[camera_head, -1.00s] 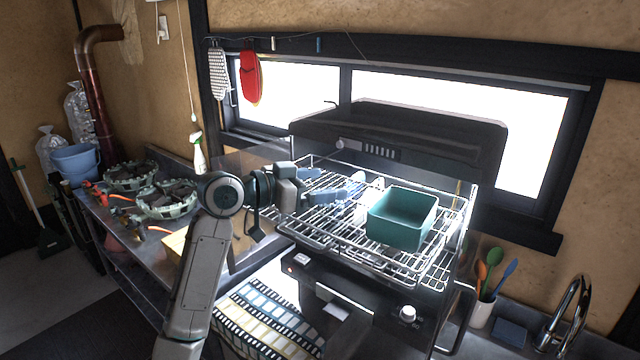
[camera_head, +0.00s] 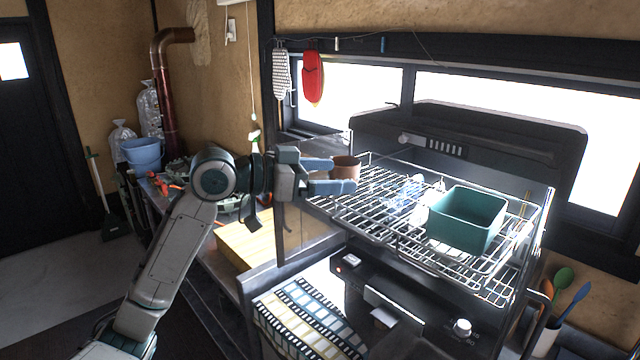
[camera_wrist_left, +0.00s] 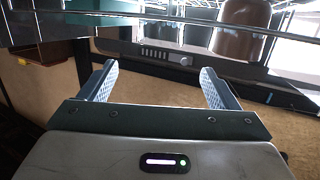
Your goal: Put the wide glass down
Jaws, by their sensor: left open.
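A clear glass (camera_head: 406,195) stands on the wire rack (camera_head: 372,222), to the left of a teal square tub (camera_head: 468,220). Its outline is faint against the wires, so I cannot tell its exact width. My left gripper (camera_head: 343,176) is open and empty at the rack's left edge, apart from the glass. In the left wrist view its two fingers (camera_wrist_left: 158,72) are spread with nothing between them. A brown cup (camera_head: 346,167) shows behind the fingers, partly hidden by them; a brown cup (camera_wrist_left: 240,28) also shows in the wrist view. My right gripper is not in view.
The rack sits above a dark machine (camera_head: 400,300) with a knob. A wooden board (camera_head: 247,243) lies on the left counter. A utensil holder (camera_head: 546,338) stands at lower right.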

